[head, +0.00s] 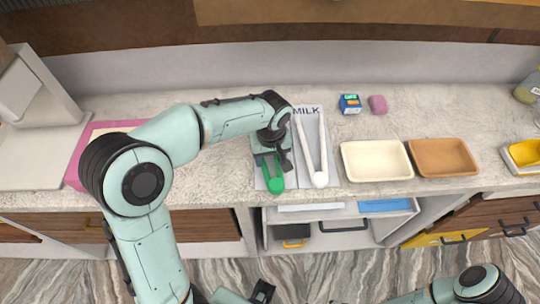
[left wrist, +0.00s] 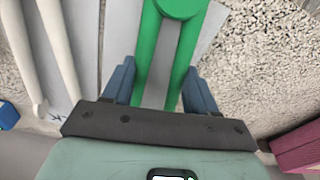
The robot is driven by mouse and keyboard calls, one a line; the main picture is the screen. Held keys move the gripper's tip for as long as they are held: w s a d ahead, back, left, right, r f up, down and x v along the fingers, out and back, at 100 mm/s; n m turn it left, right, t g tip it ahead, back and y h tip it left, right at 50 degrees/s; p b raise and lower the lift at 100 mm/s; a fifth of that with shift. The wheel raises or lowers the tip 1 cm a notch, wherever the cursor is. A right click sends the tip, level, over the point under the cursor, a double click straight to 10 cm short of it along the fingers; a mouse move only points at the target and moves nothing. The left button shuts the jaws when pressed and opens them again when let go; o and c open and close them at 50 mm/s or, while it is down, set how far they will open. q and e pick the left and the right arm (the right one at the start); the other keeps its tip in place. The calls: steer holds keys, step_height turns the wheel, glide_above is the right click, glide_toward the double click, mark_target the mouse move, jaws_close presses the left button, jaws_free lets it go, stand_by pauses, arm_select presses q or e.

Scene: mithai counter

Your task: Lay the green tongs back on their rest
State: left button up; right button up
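The green tongs (head: 274,182) lie over a light grey panel (head: 261,183) on the counter, their rounded end toward the front edge. In the left wrist view the green tongs (left wrist: 149,50) run between my fingers, both legs showing. My left gripper (head: 271,156) is directly over the tongs, with one finger on each side of them. The fingers (left wrist: 160,85) are close to the legs, but I cannot tell whether they press on them. I cannot tell whether the tongs touch the panel. My right gripper is not clearly in view.
White tongs (head: 301,135) lie right beside, on a grey panel marked MILK. A cream tray (head: 376,161) and a brown tray (head: 443,158) stand to the right. A blue box (head: 349,104) and a pink block (head: 378,104) are behind. An open drawer (head: 345,214) is below.

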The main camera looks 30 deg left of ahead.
arm_select(q)
steer(key=o, duration=0.7)
steer(key=shift+o, duration=0.2)
step_height(320, 180, up, 13)
steer(key=s+p, duration=0.1)
steer(key=shift+d+r+p, duration=0.2)
steer(key=shift+d+p, duration=0.15)
steer(key=shift+d, duration=0.05)
arm_select(e)
steer(key=shift+w+r, duration=0.25)
steer(key=shift+r, duration=0.25)
steer(key=shift+w+r, duration=0.25)
steer(key=shift+r, duration=0.25)
